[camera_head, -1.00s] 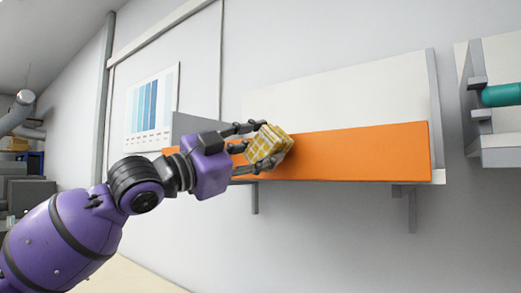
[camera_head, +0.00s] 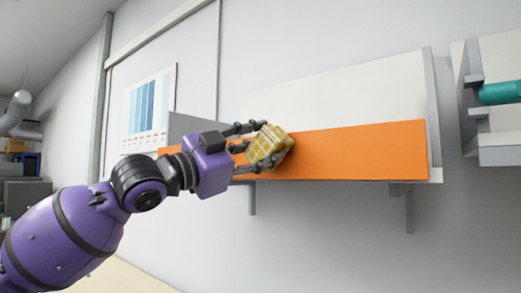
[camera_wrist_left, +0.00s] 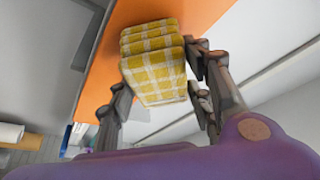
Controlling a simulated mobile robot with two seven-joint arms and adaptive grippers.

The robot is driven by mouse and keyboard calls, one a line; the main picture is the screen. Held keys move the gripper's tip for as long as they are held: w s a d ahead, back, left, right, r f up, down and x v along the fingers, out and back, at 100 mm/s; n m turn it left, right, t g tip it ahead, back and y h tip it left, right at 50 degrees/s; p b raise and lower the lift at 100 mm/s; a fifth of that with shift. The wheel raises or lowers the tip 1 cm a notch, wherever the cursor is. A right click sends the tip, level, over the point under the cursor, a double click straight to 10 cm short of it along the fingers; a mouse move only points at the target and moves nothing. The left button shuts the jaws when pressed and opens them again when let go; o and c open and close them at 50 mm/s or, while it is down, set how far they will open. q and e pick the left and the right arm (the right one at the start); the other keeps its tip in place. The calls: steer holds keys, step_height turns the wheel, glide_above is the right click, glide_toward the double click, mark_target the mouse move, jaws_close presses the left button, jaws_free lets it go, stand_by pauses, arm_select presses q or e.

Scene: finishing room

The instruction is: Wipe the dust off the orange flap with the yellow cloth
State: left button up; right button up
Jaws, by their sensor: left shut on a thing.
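The yellow cloth (camera_head: 269,147) is a folded, white-checked pad. My left gripper (camera_head: 258,146) is shut on it, and it also shows between the fingers in the left wrist view (camera_wrist_left: 153,62). The orange flap (camera_head: 360,148) is a long upright panel on the front of a wall shelf. The cloth is at the flap's left part and looks to be against its face; whether it touches is hard to tell. The arm and gripper hide part of the flap's left end. I cannot make out dust on the flap. My right gripper is not in view.
The flap's white shelf (camera_head: 350,90) has grey side walls and brackets (camera_head: 410,210) below. A second shelf with a teal roll (camera_head: 502,92) is at the right edge. A colour chart (camera_head: 149,110) hangs on the left wall. Space in front of the flap's right part is clear.

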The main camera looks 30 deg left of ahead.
mark_target(276, 148)
arm_select(q)
steer(key=shift+w, duration=0.25)
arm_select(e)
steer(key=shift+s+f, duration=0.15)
arm_select(q)
steer(key=shift+d, duration=0.1)
steer(key=shift+s+d+f+b, duration=0.15)
steer(key=shift+d+b, duration=0.35)
steer(key=shift+d, duration=0.9)
steer(key=shift+s+d, duration=0.15)
steer(key=shift+d, duration=0.4)
steer(key=shift+a+r, duration=0.1)
steer(key=shift+r, duration=0.2)
steer(key=shift+a+r+p, duration=0.1)
steer(key=shift+a+p, duration=0.3)
steer(key=shift+p, duration=0.25)
steer(key=shift+a+p, duration=1)
steer(key=shift+a, duration=0.55)
steer(key=shift+w+f, duration=0.2)
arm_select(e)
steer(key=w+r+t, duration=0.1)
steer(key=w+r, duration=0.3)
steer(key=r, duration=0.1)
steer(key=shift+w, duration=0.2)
